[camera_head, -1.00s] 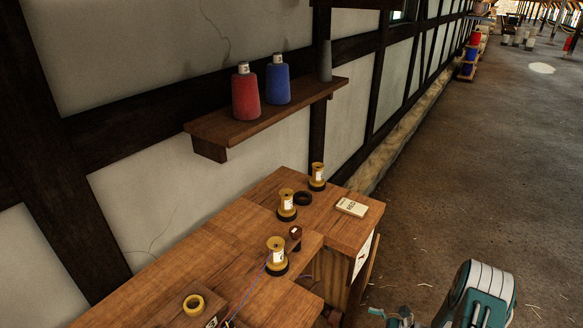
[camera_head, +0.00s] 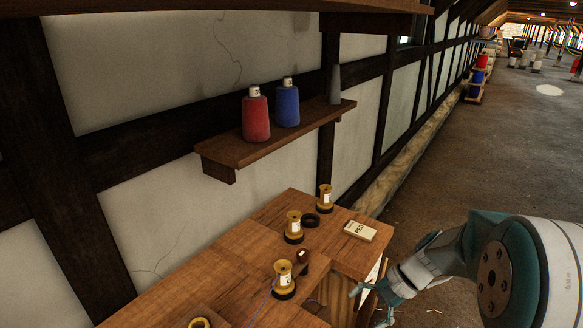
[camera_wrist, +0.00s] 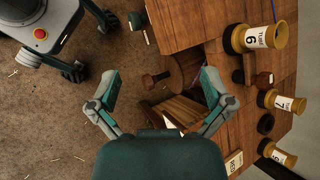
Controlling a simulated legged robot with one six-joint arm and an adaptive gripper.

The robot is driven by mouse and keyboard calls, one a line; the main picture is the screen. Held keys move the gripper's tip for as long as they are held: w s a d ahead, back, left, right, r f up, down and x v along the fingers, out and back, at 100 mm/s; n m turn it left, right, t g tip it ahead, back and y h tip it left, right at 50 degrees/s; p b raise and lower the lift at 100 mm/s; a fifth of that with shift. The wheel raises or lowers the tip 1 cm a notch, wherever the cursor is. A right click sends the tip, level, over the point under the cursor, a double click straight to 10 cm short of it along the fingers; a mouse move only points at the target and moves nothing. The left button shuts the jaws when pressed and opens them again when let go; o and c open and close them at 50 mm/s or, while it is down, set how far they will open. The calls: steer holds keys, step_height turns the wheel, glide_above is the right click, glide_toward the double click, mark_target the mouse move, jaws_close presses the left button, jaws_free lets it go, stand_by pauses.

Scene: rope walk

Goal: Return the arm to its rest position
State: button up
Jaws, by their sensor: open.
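My gripper (camera_head: 376,304) is beside the right front edge of the wooden bench (camera_head: 240,262). In the wrist view my gripper (camera_wrist: 160,82) has its two fingers spread wide with nothing between them. My arm is raised at the lower right of the head view, bent towards the bench. Below the open fingers the wrist view shows the dirt floor and the bench's side, with a round wooden part (camera_wrist: 182,72) under the top.
Yellow bobbins (camera_head: 283,275) stand on the bench near a dark ring (camera_head: 310,220) and a card marked RED (camera_head: 360,231). The floor (camera_head: 480,150) to the right is open.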

steer(key=s+r+n+t+h, duration=0.6)
steer(key=s+r+n+h, duration=0.2)
steer(key=s+r, duration=0.5)
steer(key=s+n, duration=0.1)
steer(key=s, duration=0.1)
steer(key=shift+s+r+t, duration=0.2)
steer(key=shift+s+t, duration=0.1)
steer(key=shift+a, duration=0.15)
stand_by(1.8)
